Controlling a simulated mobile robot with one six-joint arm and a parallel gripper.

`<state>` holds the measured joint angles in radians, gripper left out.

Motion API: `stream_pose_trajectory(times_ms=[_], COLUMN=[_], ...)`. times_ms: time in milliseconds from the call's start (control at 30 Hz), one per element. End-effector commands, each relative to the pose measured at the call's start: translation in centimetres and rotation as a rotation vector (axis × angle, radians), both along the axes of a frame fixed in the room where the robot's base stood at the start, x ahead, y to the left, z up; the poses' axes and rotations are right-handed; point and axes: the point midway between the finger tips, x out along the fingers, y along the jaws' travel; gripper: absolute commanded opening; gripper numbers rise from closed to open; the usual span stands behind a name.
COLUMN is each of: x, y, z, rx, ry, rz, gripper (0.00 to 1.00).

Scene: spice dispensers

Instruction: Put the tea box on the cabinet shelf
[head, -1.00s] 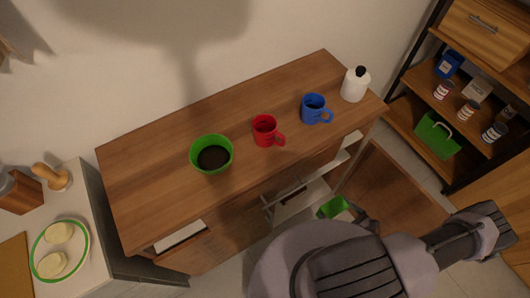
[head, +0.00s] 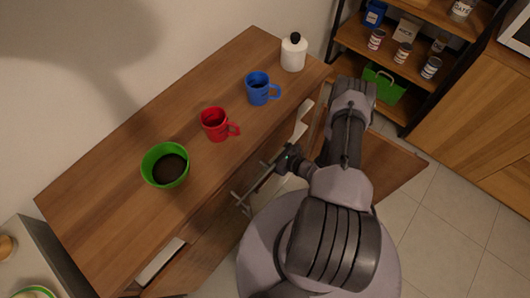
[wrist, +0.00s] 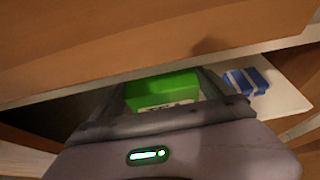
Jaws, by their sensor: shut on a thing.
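The tea box, a green box with white marking (wrist: 160,88), sits between the fingers of my gripper (wrist: 163,100) in the wrist view. My gripper is shut on it. In the head view my gripper (head: 284,160) is at the front of the wooden cabinet (head: 120,190), by its open side; the box is hidden there. In the wrist view a white shelf (wrist: 288,98) shows to the right of the box, inside the cabinet. I cannot tell whether the box touches the shelf.
A blue striped item (wrist: 245,81) lies on the shelf. A wooden edge (wrist: 150,40) spans above my gripper. The open door (head: 395,165) stands right of my arm. On top are a green bowl (head: 165,165), red mug (head: 217,124), blue mug (head: 260,89) and white bottle (head: 293,53).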

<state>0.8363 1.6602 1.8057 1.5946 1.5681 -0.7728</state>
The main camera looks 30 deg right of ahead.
Motion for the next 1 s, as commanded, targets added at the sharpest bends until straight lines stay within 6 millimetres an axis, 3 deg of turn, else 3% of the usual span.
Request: stream_pose_trajectory(times_ms=[33,133,500,533,567,867,1000], x=[0.9,0.7,0.6,0.6,0.6,0.6,-1.4], y=[0.5,0.2,0.2,0.2,0.2,0.2,-0.7], z=[-0.2,-1.7,-2.0,-1.9,-1.9,-1.2,-0.3], rx=[-0.001,0.0,0.0,0.0,0.0,0.0,0.002], ry=[-0.003,-0.001,-0.001,-0.001,-0.001,-0.001,0.001], rz=[0.005,-0.001,0.0,0.0,0.0,0.0,-0.005], gripper=[0.3,0.3,0.3,0.95,1.0,1.0,1.0])
